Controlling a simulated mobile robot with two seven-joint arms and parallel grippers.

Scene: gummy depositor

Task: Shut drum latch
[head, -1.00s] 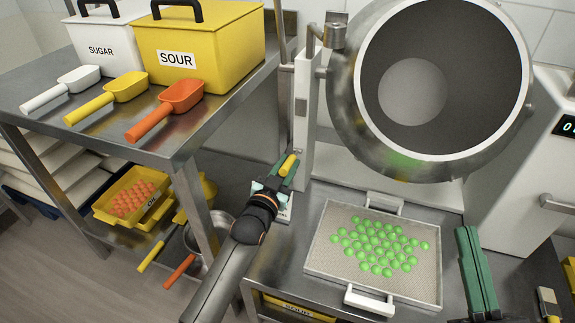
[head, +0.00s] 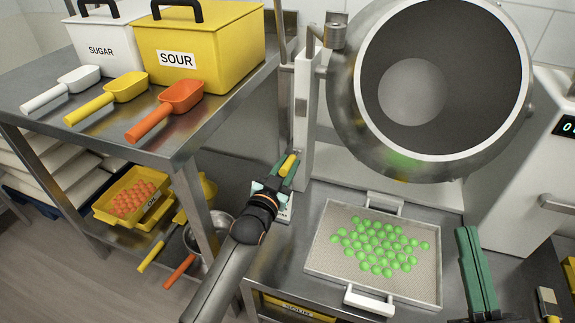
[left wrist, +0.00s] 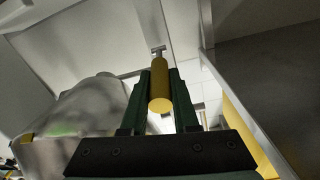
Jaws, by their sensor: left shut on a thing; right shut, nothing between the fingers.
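The drum (head: 345,120) is a large grey metal bowl, tilted with its wide mouth facing forward and its inside empty. The drum latch has a yellow handle (head: 289,162) low on the white post (head: 305,110) left of the drum. My left gripper (head: 285,171) is shut on this handle. In the left wrist view the yellow handle (left wrist: 159,88) lies between the two dark green fingers, its round end facing the camera. My right gripper (head: 466,232) is shut and empty at the lower right, right of the tray.
A mesh tray (head: 322,262) of green gummies sits on the steel bench below the drum. A shelf (head: 40,115) at left carries a sugar bin (head: 100,38), a sour bin (head: 200,35) and scoops. A white machine (head: 525,190) stands at right.

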